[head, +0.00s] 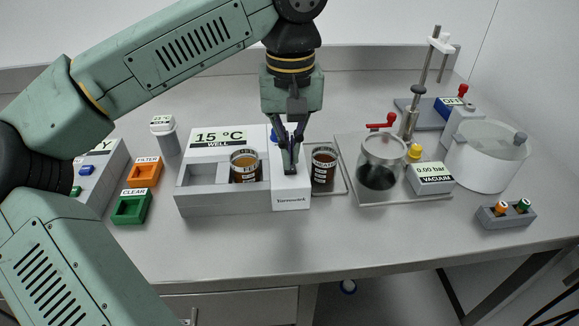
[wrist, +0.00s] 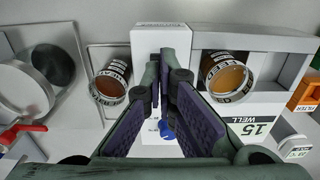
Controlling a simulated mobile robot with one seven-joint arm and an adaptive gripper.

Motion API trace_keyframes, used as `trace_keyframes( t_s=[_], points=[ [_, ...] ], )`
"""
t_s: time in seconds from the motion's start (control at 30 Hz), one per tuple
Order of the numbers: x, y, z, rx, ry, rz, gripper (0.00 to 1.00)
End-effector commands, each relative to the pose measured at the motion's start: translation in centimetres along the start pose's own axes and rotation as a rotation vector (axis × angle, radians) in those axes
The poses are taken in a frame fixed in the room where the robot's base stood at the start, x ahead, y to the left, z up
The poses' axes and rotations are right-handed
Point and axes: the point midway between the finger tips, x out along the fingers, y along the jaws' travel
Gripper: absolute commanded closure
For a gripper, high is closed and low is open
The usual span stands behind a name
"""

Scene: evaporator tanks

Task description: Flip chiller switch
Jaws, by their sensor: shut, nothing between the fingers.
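The chiller (head: 218,197) is a white-grey box on the bench, with a "15 °C WELL" display (head: 219,138) and a white block (head: 291,197) at its right end. A blue part (head: 274,134), probably the switch, shows behind my gripper at the block's back. It also shows in the wrist view (wrist: 167,129), partly hidden by the fingers. My gripper (head: 290,167) points down over the white block, shut and empty. Its fingertips (wrist: 160,70) are over the block's top in the wrist view; I cannot tell whether they touch it.
A brown-filled beaker (head: 245,166) sits in the chiller well; another (head: 323,167) stands just right of the block. A glass vessel with a red valve (head: 382,162), vacuum box (head: 430,178) and white pot (head: 488,158) stand farther right. Orange (head: 144,173) and green (head: 131,207) trays are left. The bench front is clear.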

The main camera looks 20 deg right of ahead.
Motion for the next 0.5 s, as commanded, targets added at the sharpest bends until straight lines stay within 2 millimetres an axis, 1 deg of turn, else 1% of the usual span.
trace_keyframes(
  t_s=[0.5],
  points=[
    [0.78,0.0,-0.01,0.0,0.0,0.0,1.0]
  ],
)
